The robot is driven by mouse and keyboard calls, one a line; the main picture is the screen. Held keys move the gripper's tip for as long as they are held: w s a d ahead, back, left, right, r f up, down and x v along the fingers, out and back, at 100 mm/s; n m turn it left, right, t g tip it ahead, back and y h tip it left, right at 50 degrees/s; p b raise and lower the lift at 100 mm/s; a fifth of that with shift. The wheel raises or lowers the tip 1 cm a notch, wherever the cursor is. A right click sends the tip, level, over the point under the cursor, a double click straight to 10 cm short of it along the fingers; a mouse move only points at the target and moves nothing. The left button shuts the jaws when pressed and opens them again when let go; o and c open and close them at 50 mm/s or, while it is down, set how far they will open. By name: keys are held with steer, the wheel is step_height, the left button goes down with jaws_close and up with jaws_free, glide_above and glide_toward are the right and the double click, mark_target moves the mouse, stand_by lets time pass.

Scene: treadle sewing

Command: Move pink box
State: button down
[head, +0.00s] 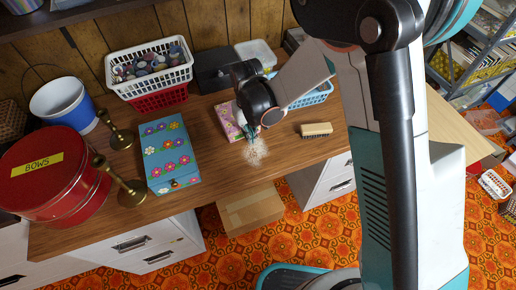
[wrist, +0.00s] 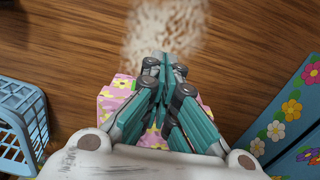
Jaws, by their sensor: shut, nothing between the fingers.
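The pink box (head: 226,117) lies on the wooden desk, right of the blue flowered box. In the wrist view the pink box (wrist: 112,98) has a pale floral pattern and lies below my gripper, which hides much of it. My gripper (head: 250,132) is at the box's right side in the head view. In the wrist view my gripper (wrist: 160,60) has its fingers together with nothing between them. I cannot tell whether the fingers touch the box.
A blue flowered box (head: 168,155), brass candlesticks (head: 125,185) and a red BOWS tin (head: 55,175) stand left. A pale speckled patch (head: 255,152) and a brush (head: 316,129) lie right. A blue basket (head: 315,95) and white basket (head: 150,72) stand behind.

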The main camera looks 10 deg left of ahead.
steer(key=w+a, duration=0.2)
steer(key=w, duration=0.1)
steer(key=w+a, duration=0.2)
steer(key=w, duration=0.1)
steer(key=w+a, duration=0.2)
steer(key=w, duration=0.1)
steer(key=shift+a, duration=0.1)
steer(key=shift+s, duration=0.1)
